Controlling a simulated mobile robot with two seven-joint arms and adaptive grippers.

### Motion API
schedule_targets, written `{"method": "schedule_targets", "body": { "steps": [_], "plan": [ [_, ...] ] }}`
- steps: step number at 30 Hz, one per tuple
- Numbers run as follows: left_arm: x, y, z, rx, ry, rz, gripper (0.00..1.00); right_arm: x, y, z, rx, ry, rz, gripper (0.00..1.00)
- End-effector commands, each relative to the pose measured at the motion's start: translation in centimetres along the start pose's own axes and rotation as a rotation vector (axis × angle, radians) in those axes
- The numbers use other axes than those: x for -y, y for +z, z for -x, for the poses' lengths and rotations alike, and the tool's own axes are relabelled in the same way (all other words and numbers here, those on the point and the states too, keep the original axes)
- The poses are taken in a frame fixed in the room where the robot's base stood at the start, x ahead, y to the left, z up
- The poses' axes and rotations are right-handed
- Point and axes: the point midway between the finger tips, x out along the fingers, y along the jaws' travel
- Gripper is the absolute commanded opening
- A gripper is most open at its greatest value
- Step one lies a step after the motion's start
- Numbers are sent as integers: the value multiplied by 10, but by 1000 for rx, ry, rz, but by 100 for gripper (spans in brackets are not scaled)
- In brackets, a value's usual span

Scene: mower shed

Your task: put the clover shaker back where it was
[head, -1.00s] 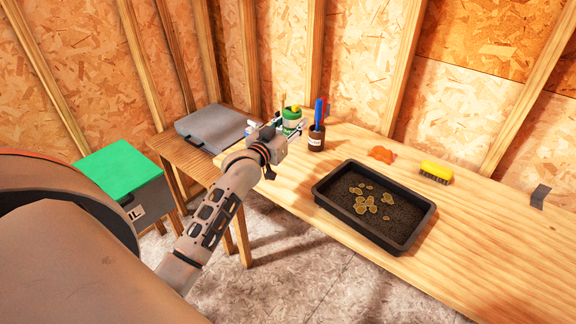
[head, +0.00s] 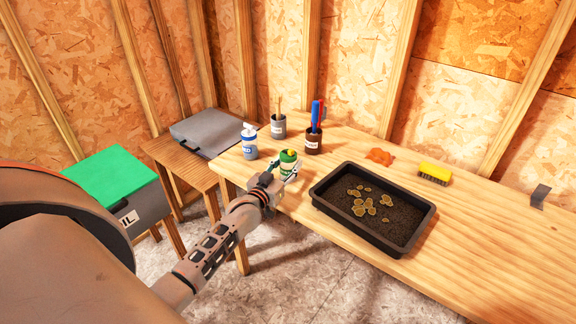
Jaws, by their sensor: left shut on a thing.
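I cannot tell whether the shaker's base touches the bench top. Its lower part is partly hidden by the gripper. My right gripper is not in view.
The black soil tray (head: 325,196) is to the right. An orange lump (head: 381,156) and yellow brush (head: 434,172) lie farther right.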

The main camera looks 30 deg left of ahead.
Motion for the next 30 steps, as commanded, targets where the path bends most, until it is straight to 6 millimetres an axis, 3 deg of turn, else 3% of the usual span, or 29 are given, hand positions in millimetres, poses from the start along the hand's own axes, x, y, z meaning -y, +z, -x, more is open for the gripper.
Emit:
{"method": "schedule_targets", "body": {
  "steps": [10, 11, 12, 13, 25, 30],
  "plan": [
    [0, 2, 0, -1, 0, -1, 14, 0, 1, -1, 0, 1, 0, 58],
    [0, 3, 0, 0, 0, -1, 41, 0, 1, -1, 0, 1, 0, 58],
    [0, 2, 0, 0, 0, -1, 51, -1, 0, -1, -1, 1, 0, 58],
    [0, 2, 0, 0, 0, -1, 55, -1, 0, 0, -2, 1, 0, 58],
    [0, -3, 0, -1, 0, -1, 55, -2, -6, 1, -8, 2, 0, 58],
    [0, 1, 22, 2, 0, -1, 55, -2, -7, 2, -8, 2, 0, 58]
  ]
}}
